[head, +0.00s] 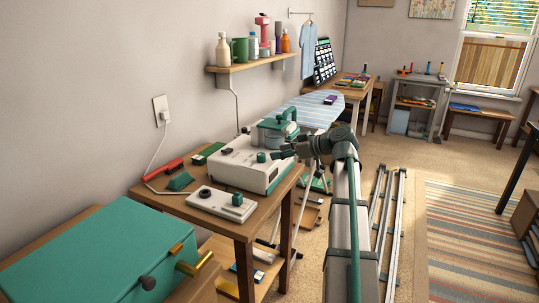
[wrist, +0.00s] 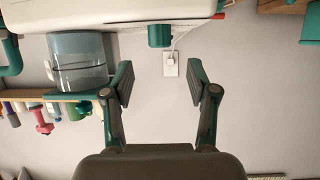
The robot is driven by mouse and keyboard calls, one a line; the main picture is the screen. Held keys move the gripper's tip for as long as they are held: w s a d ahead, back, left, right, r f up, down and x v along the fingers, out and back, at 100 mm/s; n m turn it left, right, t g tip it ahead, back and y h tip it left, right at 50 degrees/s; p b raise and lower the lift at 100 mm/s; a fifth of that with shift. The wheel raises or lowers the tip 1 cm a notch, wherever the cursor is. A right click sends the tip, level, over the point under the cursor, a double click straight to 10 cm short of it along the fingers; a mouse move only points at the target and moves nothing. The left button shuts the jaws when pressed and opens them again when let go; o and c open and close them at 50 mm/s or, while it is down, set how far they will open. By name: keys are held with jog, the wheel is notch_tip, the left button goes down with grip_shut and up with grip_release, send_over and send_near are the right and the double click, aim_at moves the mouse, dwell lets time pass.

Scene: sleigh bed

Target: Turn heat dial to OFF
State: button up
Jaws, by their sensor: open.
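A white ironing station (head: 236,170) with a teal iron (head: 275,128) on top stands on a wooden table. A teal round dial (head: 261,157) sits on its front; no OFF mark is readable. In the wrist view, which looks upside down, the teal dial (wrist: 159,36) stands out from the white body (wrist: 110,10). My gripper (wrist: 160,78) is open and empty, with its fingertips apart from the dial and the dial roughly between and beyond them. In the head view my gripper (head: 283,154) is just right of the dial.
A smaller white unit (head: 221,203) with a dark knob and a teal knob lies in front on the table. A teal case (head: 100,255) is at the near left. A wall outlet (head: 161,108) and a shelf of bottles (head: 250,66) are behind. An ironing board (head: 310,110) stands beyond.

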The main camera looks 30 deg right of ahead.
jog(key=v, duration=0.3)
jog(key=shift+s+d, duration=0.1)
jog(key=shift+s, duration=0.1)
